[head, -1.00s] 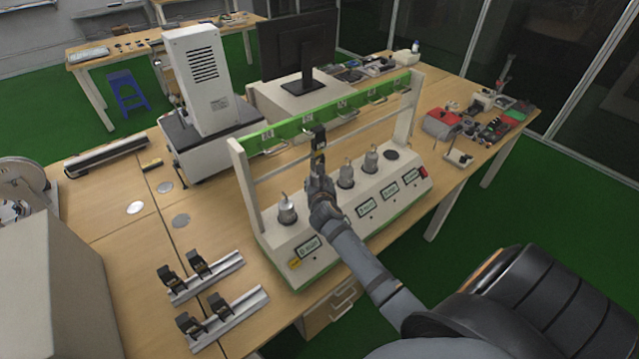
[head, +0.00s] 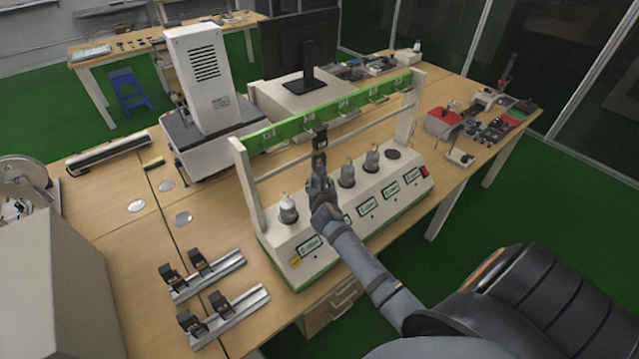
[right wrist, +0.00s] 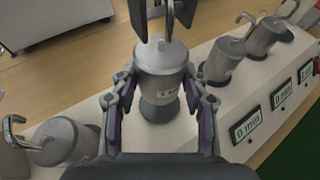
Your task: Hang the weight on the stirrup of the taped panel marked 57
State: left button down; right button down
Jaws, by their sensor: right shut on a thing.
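My right gripper (right wrist: 163,92) is shut on a grey metal weight (right wrist: 160,65), with one finger on each side of its body. The weight is upright with its hook at the top. A dark hanging panel (head: 320,136) is directly above it; its lower part and stirrup show at the top of the right wrist view (right wrist: 153,12). The weight's hook is close to the stirrup; I cannot tell whether they touch. The number on the panel is not readable. In the head view my right gripper (head: 319,186) is in front of the test stand (head: 330,235). My left gripper is not in view.
Other weights stand on the base: one at left (head: 288,209) and two at right (head: 347,174) (head: 371,160). The green-topped bar (head: 300,124) with several hooks runs above. Two rails with black clamps (head: 225,318) lie on the table at front left.

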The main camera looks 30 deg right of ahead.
jog(key=shift+w, duration=0.1)
jog(key=c, duration=0.6)
grip_release()
jog(key=shift+c, duration=0.2)
jog(key=shift+o, duration=0.2)
jog(key=shift+f, duration=0.1)
jog(key=shift+s+f, duration=0.2)
jog(key=shift+s, duration=0.05)
jog(key=v, duration=1.2)
